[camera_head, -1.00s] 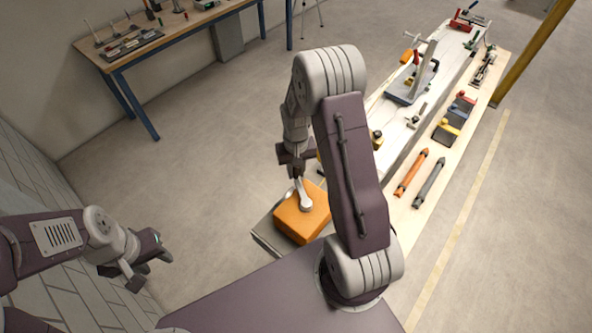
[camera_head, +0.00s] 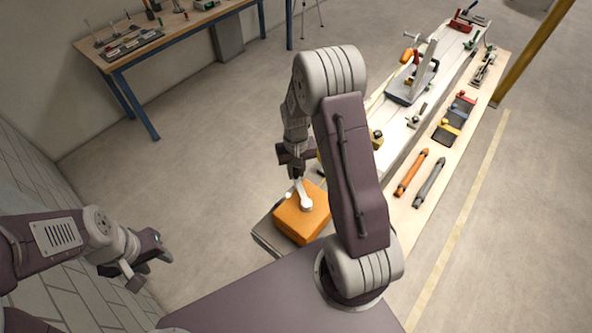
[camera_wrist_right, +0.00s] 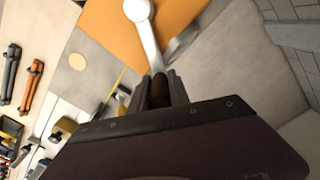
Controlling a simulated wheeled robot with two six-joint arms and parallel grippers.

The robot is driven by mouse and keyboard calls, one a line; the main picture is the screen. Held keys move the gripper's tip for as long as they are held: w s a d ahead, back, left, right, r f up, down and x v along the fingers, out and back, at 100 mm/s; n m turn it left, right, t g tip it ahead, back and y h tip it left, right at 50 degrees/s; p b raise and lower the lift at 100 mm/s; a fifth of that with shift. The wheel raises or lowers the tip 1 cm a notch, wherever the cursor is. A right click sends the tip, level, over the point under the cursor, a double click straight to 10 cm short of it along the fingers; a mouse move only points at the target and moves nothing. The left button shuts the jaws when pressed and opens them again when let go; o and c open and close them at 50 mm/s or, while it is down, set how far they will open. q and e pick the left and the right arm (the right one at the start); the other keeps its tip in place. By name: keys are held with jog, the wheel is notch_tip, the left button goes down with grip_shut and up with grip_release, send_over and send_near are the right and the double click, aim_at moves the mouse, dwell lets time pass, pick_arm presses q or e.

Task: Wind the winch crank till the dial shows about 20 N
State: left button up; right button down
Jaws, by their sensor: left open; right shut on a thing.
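The orange winch box (camera_head: 300,217) sits at the near left end of the long bench. Its pale crank arm (camera_head: 304,199) is on top and also shows in the right wrist view (camera_wrist_right: 147,35). My right gripper (camera_head: 297,173) is shut on the crank's dark grip (camera_wrist_right: 159,90), seen between the fingers in the wrist view. My left gripper (camera_head: 150,264) is open and empty over the floor at lower left, far from the winch. I cannot make out a readable dial in either view.
The long bench (camera_head: 405,215) carries an upright stand (camera_head: 424,68) with an orange piece, an orange tube (camera_head: 412,172), a grey tube (camera_head: 430,182) and small clamps. A blue-legged table (camera_head: 150,58) stands at back left. The floor between is clear.

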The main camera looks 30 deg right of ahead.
aim_at(307, 180)
jog(key=shift+d, duration=0.1)
jog(key=d+m, duration=0.1)
jog(key=m, duration=0.1)
jog(key=s+d+m, duration=0.1)
jog(key=d+m, duration=0.1)
jog(key=shift+d, duration=0.2)
jog(key=c, duration=1.2)
grip_release()
jog(key=shift+c, duration=0.2)
jog(key=shift+s, duration=0.1)
notch_tip(307, 180, up, 9)
jog(key=b, duration=0.1)
jog(key=shift+b, duration=0.4)
jog(key=shift+d, duration=0.1)
